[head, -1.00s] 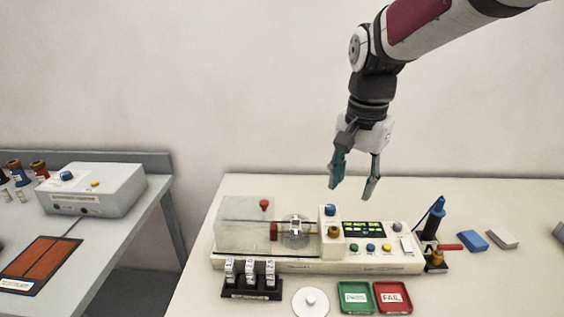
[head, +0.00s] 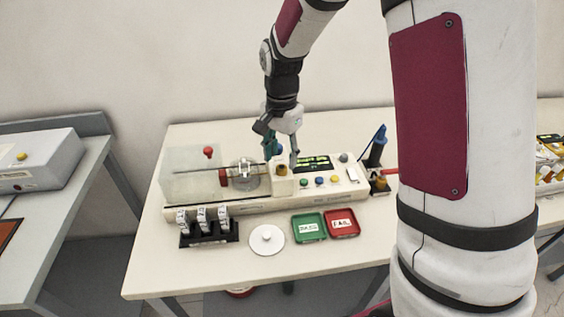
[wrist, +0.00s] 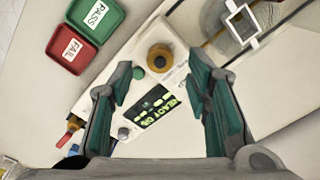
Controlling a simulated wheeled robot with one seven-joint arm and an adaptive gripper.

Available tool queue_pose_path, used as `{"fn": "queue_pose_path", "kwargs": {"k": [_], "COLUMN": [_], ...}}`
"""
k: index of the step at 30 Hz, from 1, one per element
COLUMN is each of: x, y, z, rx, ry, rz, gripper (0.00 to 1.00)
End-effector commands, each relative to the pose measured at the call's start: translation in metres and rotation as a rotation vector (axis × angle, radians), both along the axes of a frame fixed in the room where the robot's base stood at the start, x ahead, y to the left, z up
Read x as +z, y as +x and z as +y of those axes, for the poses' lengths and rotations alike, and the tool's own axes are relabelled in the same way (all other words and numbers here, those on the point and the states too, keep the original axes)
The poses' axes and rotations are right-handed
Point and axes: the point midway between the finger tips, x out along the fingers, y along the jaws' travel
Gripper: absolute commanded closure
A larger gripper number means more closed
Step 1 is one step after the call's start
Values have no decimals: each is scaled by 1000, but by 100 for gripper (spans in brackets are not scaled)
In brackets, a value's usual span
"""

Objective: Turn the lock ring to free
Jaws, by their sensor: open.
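A brass-coloured ring (head: 281,170) with a dark centre sits on the raised block of the white test bench (head: 345,188). It looks like the lock ring; its markings are too small to read. In the wrist view the ring (wrist: 159,57) shows between and just beyond the fingertips, apart from both. My gripper (head: 282,157) is open, pointing down close over the block, with teal finger pads either side of empty space. It also shows in the wrist view (wrist: 162,78). In the head view the fingers partly hide the block's top.
A display (head: 314,163), coloured buttons and a clear cover (head: 190,172) are on the bench. Green (head: 309,228) and red (head: 342,223) trays, a white round lid (head: 267,240) and a black rack (head: 209,235) lie in front. A blue-handled tool (head: 377,146) stands right.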

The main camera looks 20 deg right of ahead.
Motion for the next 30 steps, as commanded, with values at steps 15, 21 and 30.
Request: {"fn": "queue_pose_path", "kwargs": {"k": [15, 21, 30], "x": [-32, -31, -31], "y": [0, 0, 0], "z": [0, 0, 0], "rx": [1, 1, 4], "ry": [1, 1, 1], "rz": [-1, -1, -1], "gripper": [56, 78, 100]}}
